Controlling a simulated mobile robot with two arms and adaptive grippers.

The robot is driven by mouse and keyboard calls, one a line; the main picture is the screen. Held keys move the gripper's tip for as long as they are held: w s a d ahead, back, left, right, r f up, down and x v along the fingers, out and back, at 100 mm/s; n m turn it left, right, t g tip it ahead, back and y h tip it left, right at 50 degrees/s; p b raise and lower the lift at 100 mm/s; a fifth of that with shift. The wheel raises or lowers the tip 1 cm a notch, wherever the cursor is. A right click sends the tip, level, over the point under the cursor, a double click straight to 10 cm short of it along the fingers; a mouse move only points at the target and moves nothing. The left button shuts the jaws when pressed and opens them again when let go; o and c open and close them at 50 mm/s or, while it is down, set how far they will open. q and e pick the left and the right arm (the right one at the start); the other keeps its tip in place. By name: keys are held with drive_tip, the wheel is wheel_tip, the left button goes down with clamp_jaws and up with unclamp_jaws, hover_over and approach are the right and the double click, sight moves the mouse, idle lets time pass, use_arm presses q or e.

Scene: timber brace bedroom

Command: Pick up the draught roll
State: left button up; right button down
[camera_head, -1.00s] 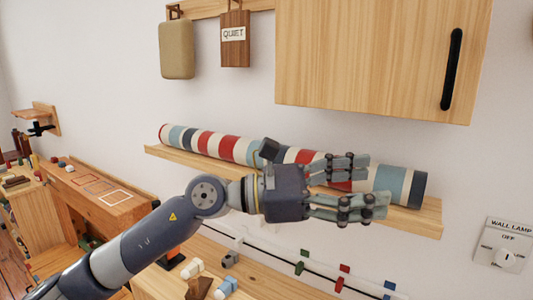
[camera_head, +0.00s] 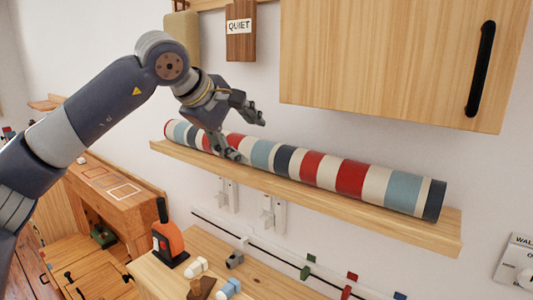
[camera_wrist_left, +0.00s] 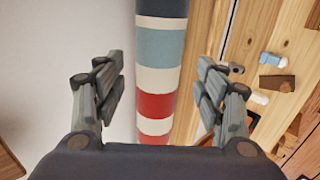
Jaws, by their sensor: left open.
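The draught roll (camera_head: 312,168) is a long striped cylinder in red, cream, light blue and navy. It lies along a wooden wall shelf (camera_head: 400,226). My left gripper (camera_head: 252,136) is open above the roll's left half, with one finger on the wall side and the other on the near side. In the left wrist view the roll (camera_wrist_left: 158,50) runs between the two spread fingers of the gripper (camera_wrist_left: 158,95), with gaps on both sides. Part of the roll's left end is hidden behind the gripper. My right gripper is not in view.
A wooden cupboard (camera_head: 390,60) with a black handle hangs above the shelf. A QUIET sign (camera_head: 240,30) hangs on the wall behind my arm. Below the shelf are a rail with coloured clips and an orange-and-black tool (camera_head: 170,240) on a bench.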

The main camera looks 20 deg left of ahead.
sight(259, 147)
use_arm(q)
drive_tip(key=shift+x, duration=0.95)
drive_tip(key=shift+w+d+f+p, duration=0.1)
drive_tip(key=shift+w+d+p, duration=0.05)
drive_tip(key=shift+w+p, duration=0.15)
drive_tip(key=p+x, duration=0.1)
drive_tip(key=x, duration=0.1)
drive_tip(key=p+x, duration=0.1)
drive_tip(key=x, duration=0.1)
drive_tip(key=shift+d+f, duration=0.1)
drive_tip(key=shift+d, duration=0.15)
drive_tip(key=shift+w+f, duration=0.15)
drive_tip(key=shift+f, duration=0.05)
drive_tip(key=c, duration=1.3)
drive_tip(key=shift+r, duration=0.25)
clamp_jaws()
